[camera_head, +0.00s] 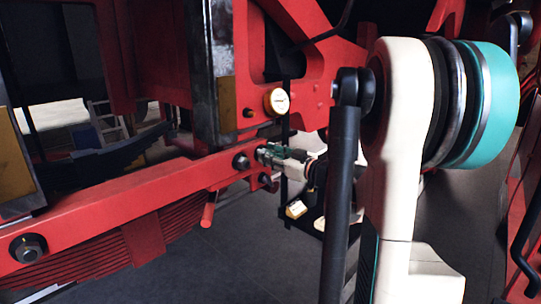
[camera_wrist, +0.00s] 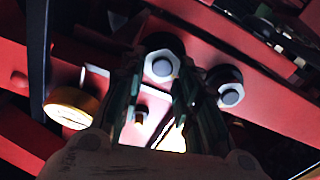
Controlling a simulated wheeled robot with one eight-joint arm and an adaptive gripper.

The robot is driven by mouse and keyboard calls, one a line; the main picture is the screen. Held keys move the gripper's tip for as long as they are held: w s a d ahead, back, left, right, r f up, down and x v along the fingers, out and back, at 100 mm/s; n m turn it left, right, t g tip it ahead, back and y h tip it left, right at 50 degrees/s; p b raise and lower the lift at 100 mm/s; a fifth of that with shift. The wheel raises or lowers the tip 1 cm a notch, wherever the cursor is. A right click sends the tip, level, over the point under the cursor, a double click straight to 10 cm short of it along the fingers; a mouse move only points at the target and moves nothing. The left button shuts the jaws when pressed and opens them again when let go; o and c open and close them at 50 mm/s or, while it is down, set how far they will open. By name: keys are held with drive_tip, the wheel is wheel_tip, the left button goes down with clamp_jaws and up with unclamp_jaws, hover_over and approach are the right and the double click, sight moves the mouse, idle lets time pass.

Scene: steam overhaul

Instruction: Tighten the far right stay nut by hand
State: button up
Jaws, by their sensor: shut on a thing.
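The far right stay nut (camera_wrist: 162,66) shows in the wrist view as a bright hex face with a round stud end, on a dark collar against the red beam. My gripper (camera_wrist: 160,82) has one dark green finger on each side of it and is shut on it. In the head view my gripper (camera_head: 264,154) reaches the right end of the red beam (camera_head: 130,203) from the right; the fingers hide the nut there. Another dark nut (camera_head: 240,160) sits just left of the fingers. A further nut (camera_head: 27,248) sits at the beam's near left end.
A brass-rimmed round gauge (camera_head: 276,101) is just above my gripper. A dark upright post (camera_head: 208,65) stands behind the beam. Red leaf springs (camera_head: 130,248) hang below it. A small white and yellow item (camera_head: 296,209) sits low behind. Open floor (camera_head: 245,260) lies in front.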

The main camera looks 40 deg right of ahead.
drive_tip(key=shift+d+f+m+p, duration=0.1)
drive_tip(key=shift+d+m, duration=0.05)
drive_tip(key=shift+m, duration=2.2)
drive_tip(key=shift+d+f+m+p, duration=0.1)
drive_tip(key=shift+d+m+p, duration=0.1)
drive_tip(key=shift+m, duration=2.1)
drive_tip(key=shift+d+f+m+p, duration=0.1)
drive_tip(key=shift+d+m, duration=0.05)
drive_tip(key=shift+m, duration=2.2)
drive_tip(key=o, duration=1.1)
drive_tip(key=shift+c, duration=0.2)
drive_tip(key=s, duration=1.2)
drive_tip(key=shift+d, duration=0.45)
